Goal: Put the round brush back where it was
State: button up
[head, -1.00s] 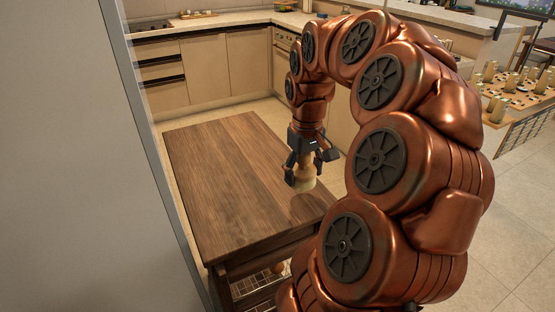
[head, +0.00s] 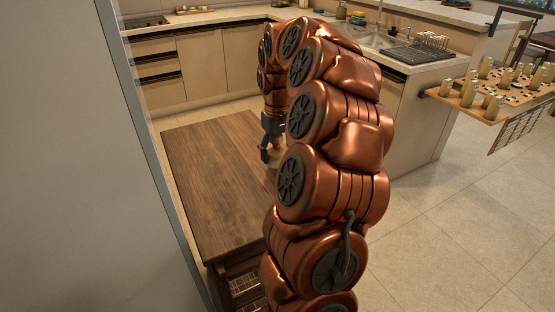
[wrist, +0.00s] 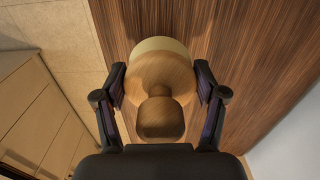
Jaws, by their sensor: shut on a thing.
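The round brush (wrist: 160,75) has a light wooden body with a knob handle and a pale rim. In the wrist view it sits between the two fingers of my gripper (wrist: 161,88), which is shut on it. In the head view my gripper (head: 268,146) is over the far right edge of the dark wooden table (head: 205,180). Only a sliver of the brush (head: 274,161) shows there, as my arm hides the rest. I cannot tell the exact gap between the brush and the tabletop.
The visible tabletop is bare. A grey wall (head: 65,160) stands close on the left. A kitchen counter (head: 215,15) with cabinets runs behind, with a dish rack (head: 432,41) at the right. A raised board (head: 490,103) with several cylinders is at the far right.

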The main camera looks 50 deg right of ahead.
aim_at(278, 161)
jog(key=shift+f+p, duration=0.3)
jog(key=shift+f, duration=1.35)
jog(key=shift+f, duration=0.15)
jog(key=o, duration=1)
notch_tip(278, 161, up, 12)
jog(key=shift+f+b, duration=0.15)
jog(key=shift+b, duration=0.6)
jog(key=shift+r, duration=0.3)
